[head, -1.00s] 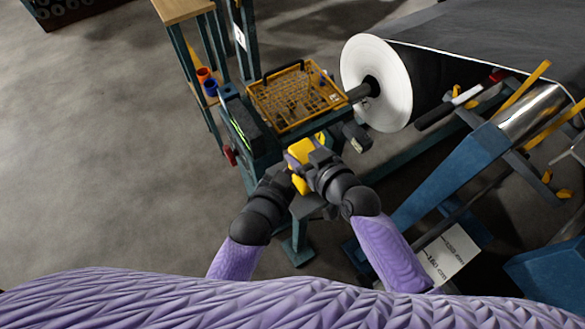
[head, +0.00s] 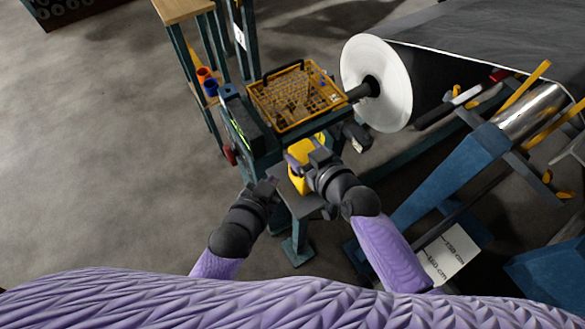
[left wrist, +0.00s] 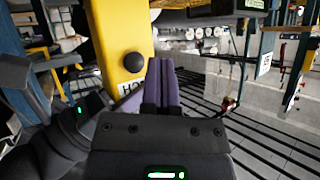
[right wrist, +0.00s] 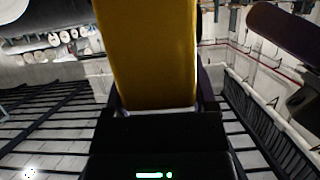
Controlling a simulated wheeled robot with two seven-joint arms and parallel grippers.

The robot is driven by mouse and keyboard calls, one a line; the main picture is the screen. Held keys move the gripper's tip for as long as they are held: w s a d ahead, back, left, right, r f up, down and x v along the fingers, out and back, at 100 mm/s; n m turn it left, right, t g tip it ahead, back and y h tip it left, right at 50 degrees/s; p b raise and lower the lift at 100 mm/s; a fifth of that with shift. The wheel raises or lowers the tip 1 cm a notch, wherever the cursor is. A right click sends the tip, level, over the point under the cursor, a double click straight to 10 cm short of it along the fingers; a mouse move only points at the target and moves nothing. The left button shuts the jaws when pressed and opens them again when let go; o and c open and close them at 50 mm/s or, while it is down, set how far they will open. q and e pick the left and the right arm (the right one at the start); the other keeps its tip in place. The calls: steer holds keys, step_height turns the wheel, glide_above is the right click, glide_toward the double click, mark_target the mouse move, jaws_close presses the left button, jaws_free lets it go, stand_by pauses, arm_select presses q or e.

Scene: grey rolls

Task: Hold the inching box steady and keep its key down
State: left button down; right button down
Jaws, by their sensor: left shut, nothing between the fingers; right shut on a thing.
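The inching box is a yellow box (head: 298,184). It stands upright in the left wrist view (left wrist: 108,35), with a round black key (left wrist: 133,62) on its face and a partly hidden label under the key. My right gripper (head: 312,160) is shut on the box, which fills the space before its fingers in the right wrist view (right wrist: 150,55). My left gripper (head: 271,185) is shut and empty, left of the box. Its purple fingertips (left wrist: 163,70) appear beside the key, not covering it. The key cannot be made out in the head view.
A yellow wire basket (head: 283,115) sits on the stand just beyond the box. A large white roll (head: 375,80) and a blue machine frame (head: 450,170) stand to the right. A small stand with red and blue cups (head: 210,86) is behind left. Floor at left is clear.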

arm_select(q)
steer(key=s+a, duration=0.2)
steer(key=shift+a, duration=0.3)
arm_select(e)
jaws_free()
